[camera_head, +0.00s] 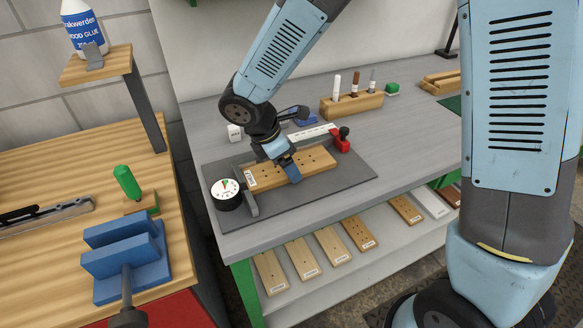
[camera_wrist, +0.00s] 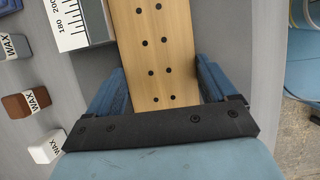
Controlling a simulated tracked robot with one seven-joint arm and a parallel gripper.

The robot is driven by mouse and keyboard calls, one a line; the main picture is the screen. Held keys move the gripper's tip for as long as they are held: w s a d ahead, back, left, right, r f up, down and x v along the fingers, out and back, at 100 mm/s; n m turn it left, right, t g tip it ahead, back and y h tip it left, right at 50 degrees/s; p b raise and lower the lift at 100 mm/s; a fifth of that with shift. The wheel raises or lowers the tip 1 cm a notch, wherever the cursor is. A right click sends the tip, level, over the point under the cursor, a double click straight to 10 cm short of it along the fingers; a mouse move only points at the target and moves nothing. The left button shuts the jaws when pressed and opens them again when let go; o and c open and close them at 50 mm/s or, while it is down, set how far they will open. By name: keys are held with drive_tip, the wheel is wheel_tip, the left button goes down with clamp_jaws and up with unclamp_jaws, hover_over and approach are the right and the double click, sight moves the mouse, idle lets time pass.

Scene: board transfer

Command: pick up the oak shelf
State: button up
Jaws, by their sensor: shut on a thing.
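A light wooden board with two rows of dark holes, the oak shelf by its look (camera_head: 318,160), is over the dark grey mat (camera_head: 350,184) on the grey bench, with a white label near its left end. My gripper (camera_head: 284,167) comes down across its middle and is shut on it. In the wrist view the board (camera_wrist: 153,22) runs between the two blue fingers, one along each long edge. I cannot tell whether the board touches the mat. The gripper hides part of its middle.
A dial gauge (camera_head: 226,193) stands at the board's left end and a red clamp (camera_head: 341,140) at its right. A steel ruler (camera_head: 312,132) lies behind. Several labelled boards (camera_head: 330,246) lie on the shelf below. A pen block (camera_head: 352,105) stands at the back.

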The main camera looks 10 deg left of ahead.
drive_tip(key=shift+w, duration=0.1)
drive_tip(key=shift+c, duration=0.5)
drive_tip(key=shift+a+r, duration=0.1)
drive_tip(key=shift+r, duration=0.2)
drive_tip(key=r, duration=0.3)
drive_tip(key=shift+s+r, duration=0.2)
drive_tip(key=shift+r, duration=0.05)
drive_tip(key=s+d+r, duration=0.1)
drive_tip(key=s+r, duration=0.3)
drive_tip(key=r, duration=0.1)
drive_tip(key=shift+s+d+r, duration=0.2)
drive_tip(key=shift+s+d, duration=0.15)
drive_tip(key=shift+d, duration=0.05)
drive_tip(key=s+d+r, duration=0.3)
drive_tip(key=s, duration=0.5)
drive_tip(key=shift+r, duration=0.25)
